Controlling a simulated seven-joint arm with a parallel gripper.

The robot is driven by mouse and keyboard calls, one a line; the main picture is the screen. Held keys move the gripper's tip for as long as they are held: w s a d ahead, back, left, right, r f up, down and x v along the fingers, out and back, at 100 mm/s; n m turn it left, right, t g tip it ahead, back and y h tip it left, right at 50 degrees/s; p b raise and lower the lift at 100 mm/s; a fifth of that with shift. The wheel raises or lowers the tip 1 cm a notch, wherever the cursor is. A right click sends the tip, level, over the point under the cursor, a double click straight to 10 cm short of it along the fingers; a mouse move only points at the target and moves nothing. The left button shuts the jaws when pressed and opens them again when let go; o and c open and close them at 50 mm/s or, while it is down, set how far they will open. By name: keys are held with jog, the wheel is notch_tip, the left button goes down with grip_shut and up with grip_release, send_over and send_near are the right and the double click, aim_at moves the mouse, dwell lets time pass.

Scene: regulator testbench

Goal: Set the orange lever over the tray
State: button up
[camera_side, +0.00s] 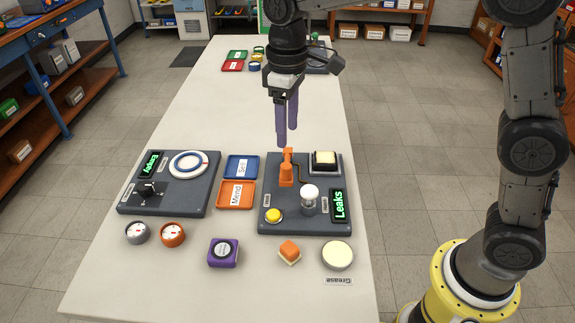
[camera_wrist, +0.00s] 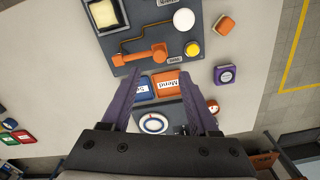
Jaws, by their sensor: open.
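The orange lever (camera_side: 287,172) stands on the dark grey test board on the right side of the table. In the wrist view the lever (camera_wrist: 147,54) lies with its rounded end towards the right. My gripper (camera_side: 286,137) has purple fingers pointing down, apparently above and near the lever. It is open and empty; in the wrist view its fingers (camera_wrist: 153,82) are spread apart, with the lever beyond their tips. An orange tray labelled "Mend" (camera_side: 224,204) and a blue tray (camera_side: 228,172) lie left of the board. A dark square holder with a cream pad (camera_side: 325,158) is on the board.
The board also carries a white-topped bulb (camera_side: 309,195), a yellow button (camera_side: 273,215) and a "Leaks" display (camera_side: 338,205). Another board (camera_side: 205,195) has a white dial. Gauges, a purple block (camera_side: 223,255) and an orange block (camera_side: 289,252) are at the front.

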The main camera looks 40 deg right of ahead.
aim_at(287, 166)
notch_tip(287, 166, down, 11)
jog(key=shift+r, duration=0.1)
dwell(0.4)
grip_shut()
dwell(1.3)
